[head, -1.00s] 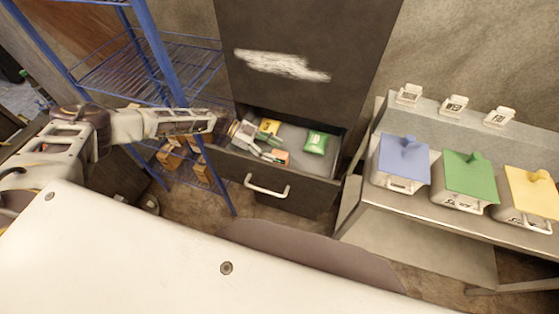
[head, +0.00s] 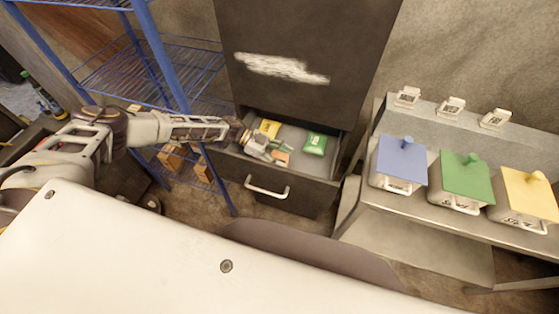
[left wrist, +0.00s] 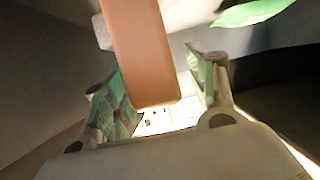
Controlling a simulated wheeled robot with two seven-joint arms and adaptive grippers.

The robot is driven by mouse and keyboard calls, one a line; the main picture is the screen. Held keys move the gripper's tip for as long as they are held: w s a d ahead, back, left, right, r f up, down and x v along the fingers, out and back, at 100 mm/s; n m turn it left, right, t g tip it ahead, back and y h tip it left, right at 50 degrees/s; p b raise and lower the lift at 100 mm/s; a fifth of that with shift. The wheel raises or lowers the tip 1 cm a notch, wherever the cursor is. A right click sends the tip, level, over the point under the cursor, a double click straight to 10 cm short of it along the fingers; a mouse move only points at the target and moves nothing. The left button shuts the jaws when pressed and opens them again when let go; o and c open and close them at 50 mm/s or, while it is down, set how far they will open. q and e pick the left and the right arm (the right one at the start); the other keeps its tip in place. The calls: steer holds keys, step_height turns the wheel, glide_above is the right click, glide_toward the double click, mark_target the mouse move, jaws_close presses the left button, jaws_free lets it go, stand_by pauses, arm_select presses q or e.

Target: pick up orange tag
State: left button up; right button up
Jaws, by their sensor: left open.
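The orange tag (head: 282,158) lies in the open drawer in the head view, at the tips of my left gripper (head: 275,153). In the left wrist view the orange tag (left wrist: 143,50) is large and reaches down between the two green-padded fingers of my left gripper (left wrist: 165,90). The fingers are apart, one on each side of the tag. I cannot tell whether either finger touches it. My right gripper does not show.
The drawer (head: 276,178) also holds a yellow packet (head: 270,128) and a green packet (head: 316,144). A blue wire rack (head: 165,70) stands left of it. A metal table (head: 450,222) with blue-, green- and yellow-lidded containers stands right.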

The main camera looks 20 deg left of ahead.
arm_select(q)
steer(key=shift+x, duration=0.9)
steer(key=c, duration=1.1)
steer(key=shift+r, duration=0.1)
steer(key=shift+c, duration=0.2)
steer(key=shift+r, duration=4.9)
